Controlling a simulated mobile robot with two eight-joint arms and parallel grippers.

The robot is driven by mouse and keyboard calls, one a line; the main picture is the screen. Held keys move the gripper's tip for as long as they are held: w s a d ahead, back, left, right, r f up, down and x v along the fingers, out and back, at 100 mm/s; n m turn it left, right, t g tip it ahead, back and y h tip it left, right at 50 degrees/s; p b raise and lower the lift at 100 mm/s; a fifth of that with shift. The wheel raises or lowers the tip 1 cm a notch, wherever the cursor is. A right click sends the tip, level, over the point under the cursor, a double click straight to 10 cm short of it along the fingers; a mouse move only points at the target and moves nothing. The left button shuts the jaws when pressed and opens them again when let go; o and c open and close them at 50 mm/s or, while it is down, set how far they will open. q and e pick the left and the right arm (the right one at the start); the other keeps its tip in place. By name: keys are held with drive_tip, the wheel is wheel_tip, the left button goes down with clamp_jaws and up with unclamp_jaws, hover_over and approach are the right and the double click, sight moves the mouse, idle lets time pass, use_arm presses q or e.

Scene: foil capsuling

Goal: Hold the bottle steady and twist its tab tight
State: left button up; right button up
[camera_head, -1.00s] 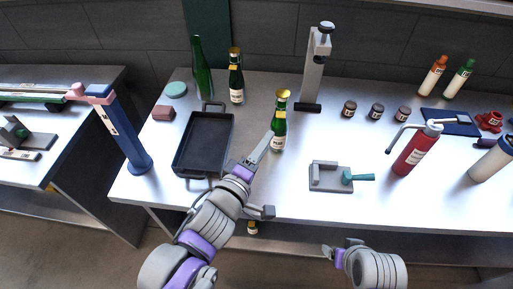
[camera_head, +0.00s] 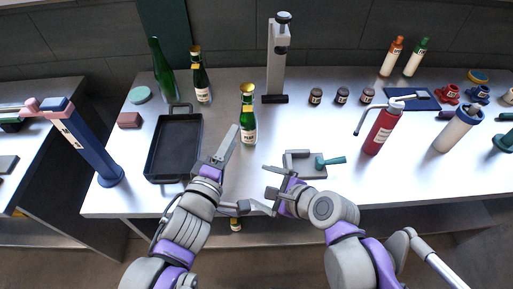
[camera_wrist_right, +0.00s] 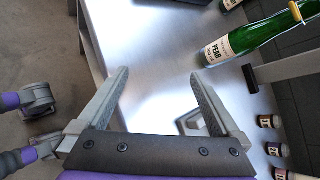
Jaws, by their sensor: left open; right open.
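A green bottle with gold foil on its neck and a pale label (camera_head: 248,128) stands upright near the middle of the table. In the right wrist view a green bottle labelled PEAR (camera_wrist_right: 240,42) lies across the upper right. My left gripper (camera_head: 239,167) is open and empty at the table's front edge. One finger reaches up beside the bottle's lower left; I cannot tell whether it touches. My right gripper (camera_head: 259,187) is open and empty, lower right of the bottle; its spread fingers show in the right wrist view (camera_wrist_right: 161,76).
A black tray (camera_head: 150,165) and two more green bottles (camera_head: 201,82) are left. A grey fixture with a teal handle (camera_head: 312,172) stands just beyond my right gripper. A tall grey stand (camera_head: 276,65), small jars (camera_head: 342,96) and a red bottle (camera_head: 381,131) are behind and right.

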sight(248, 121)
drive_tip(key=w+m+t, duration=0.2)
drive_tip(key=w, duration=0.1)
drive_tip(key=w+a+m+t+h, duration=0.1)
drive_tip(key=w+m+t, duration=0.1)
drive_tip(key=w+m, duration=0.1)
drive_tip(key=w+a+m+t, duration=0.1)
drive_tip(key=w+m+t, duration=0.1)
drive_tip(key=w+m, duration=0.1)
drive_tip(key=shift+w+r, duration=0.25)
drive_tip(key=shift+r, duration=0.1)
drive_tip(key=shift+w+r+m+t+h, duration=0.2)
drive_tip(key=shift+m+t+h, duration=0.3)
drive_tip(key=shift+m+t, duration=0.35)
drive_tip(key=m, duration=0.1)
drive_tip(key=m+t, duration=0.1)
drive_tip(key=m+h, duration=0.1)
drive_tip(key=shift+w+d+r+t, duration=0.2)
drive_tip(key=shift+w+d+t, duration=0.05)
drive_tip(key=shift+t, duration=0.1)
drive_tip(key=shift+w+h, duration=0.2)
drive_tip(key=shift+h, duration=0.1)
drive_tip(key=w, duration=0.3)
drive_tip(key=w+a, duration=0.1)
drive_tip(key=w, duration=0.2)
drive_tip(key=w+a, duration=0.1)
drive_tip(key=w, duration=0.3)
drive_tip(key=shift+w, duration=0.1)
drive_tip(key=shift+r, duration=0.1)
drive_tip(key=shift+c, duration=0.3)
clamp_jaws()
